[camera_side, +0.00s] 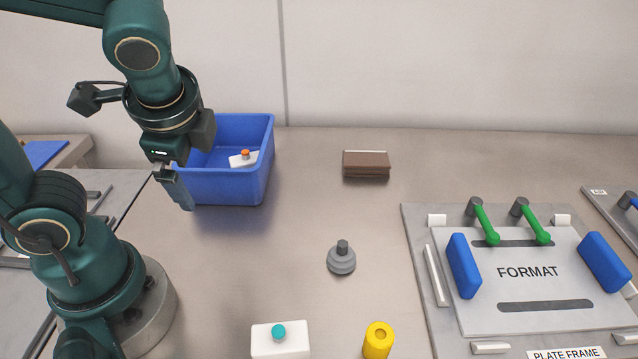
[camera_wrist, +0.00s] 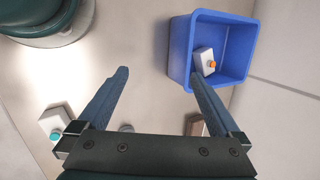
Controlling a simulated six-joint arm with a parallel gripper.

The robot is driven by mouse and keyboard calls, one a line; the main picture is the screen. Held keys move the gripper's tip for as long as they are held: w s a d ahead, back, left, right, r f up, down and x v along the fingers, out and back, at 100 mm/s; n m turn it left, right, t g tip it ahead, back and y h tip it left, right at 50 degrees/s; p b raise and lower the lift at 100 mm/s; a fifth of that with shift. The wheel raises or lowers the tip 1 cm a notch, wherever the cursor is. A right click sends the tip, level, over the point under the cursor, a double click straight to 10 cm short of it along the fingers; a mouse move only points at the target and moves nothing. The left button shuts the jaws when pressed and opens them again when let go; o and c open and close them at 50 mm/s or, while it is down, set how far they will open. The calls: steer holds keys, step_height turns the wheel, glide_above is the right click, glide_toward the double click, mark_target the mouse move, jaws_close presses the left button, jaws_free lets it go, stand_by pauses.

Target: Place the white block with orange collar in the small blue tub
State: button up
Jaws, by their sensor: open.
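The white block with orange collar (camera_side: 243,159) lies inside the small blue tub (camera_side: 266,166), on its floor. In the wrist view the block (camera_wrist: 203,63) rests in the tub (camera_wrist: 182,45), toward its left side. My gripper (camera_side: 188,207) is in front of the tub in the side view, pointing down. In the wrist view my gripper (camera_wrist: 160,78) has its two fingers wide apart with nothing between them. The right finger lies close to the tub's near edge in that view; I cannot tell whether they touch.
A white block with a teal knob (camera_side: 280,343), a yellow cylinder (camera_side: 378,341), a grey stepped piece (camera_side: 341,260) and a brown block (camera_side: 366,165) stand on the table. A plate frame (camera_side: 420,240) with green handles and blue pads is at right. The middle table is mostly clear.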

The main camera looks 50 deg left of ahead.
steer(key=shift+s+d+r+n+t+h, duration=0.1)
steer(key=shift+d+r+n+t+h, duration=0.35)
steer(key=shift+d+n+h, duration=0.8)
steer(key=shift+s+d+r+n+t+h, duration=0.3)
steer(key=shift+d+n+t, duration=0.35)
steer(key=shift+n, duration=1.25)
steer(key=shift+w+d+r+n+t+h, duration=0.1)
steer(key=shift+d+r+n+t+h, duration=0.15)
steer(key=shift+d+n+t+h, duration=0.9)
